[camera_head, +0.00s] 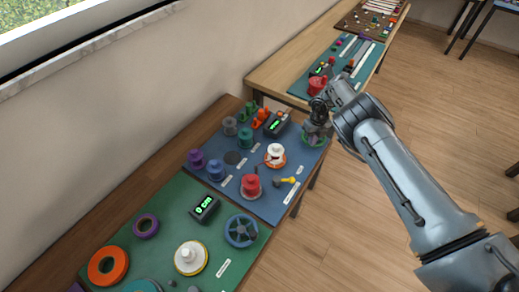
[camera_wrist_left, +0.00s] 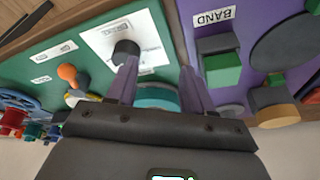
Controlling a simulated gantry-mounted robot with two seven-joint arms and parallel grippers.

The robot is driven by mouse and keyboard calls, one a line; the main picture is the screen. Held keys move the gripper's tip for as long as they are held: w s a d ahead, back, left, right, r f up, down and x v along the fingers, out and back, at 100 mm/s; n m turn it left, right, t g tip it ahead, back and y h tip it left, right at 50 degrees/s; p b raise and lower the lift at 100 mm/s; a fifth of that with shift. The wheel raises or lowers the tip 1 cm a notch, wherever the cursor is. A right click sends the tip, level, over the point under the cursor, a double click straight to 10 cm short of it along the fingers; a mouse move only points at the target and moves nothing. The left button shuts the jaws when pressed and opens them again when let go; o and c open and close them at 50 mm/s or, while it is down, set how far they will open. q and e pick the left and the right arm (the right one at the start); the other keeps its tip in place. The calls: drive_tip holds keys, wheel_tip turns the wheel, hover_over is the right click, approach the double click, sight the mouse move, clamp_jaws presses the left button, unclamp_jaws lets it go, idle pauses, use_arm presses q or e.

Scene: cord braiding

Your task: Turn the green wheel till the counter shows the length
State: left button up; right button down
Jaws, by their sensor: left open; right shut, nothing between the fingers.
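The green wheel (camera_head: 314,140) lies at the far right corner of the blue board in the head view, mostly hidden by my right gripper. My right gripper (camera_head: 317,127) is shut with nothing held, right at the wheel; I cannot tell whether it touches. A black counter (camera_head: 277,123) with green digits, too small to read, stands left of the wheel on the blue board. My left gripper (camera_wrist_left: 160,68) is outside the head view. In the left wrist view it is open and empty, with a black knob (camera_wrist_left: 126,49) on a white card near one fingertip.
The blue board also carries a red knob (camera_head: 251,186), a white knob (camera_head: 275,154) and a yellow lever (camera_head: 285,181). A green board (camera_head: 170,213) in front holds a counter (camera_head: 205,207) reading 0 cm and a blue wheel (camera_head: 240,231).

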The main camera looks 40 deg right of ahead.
drive_tip(key=c, duration=1.9)
unclamp_jaws()
use_arm(q)
drive_tip(key=shift+a, duration=0.15)
use_arm(e)
drive_tip(key=o, duration=0.5)
drive_tip(key=shift+r, duration=0.1)
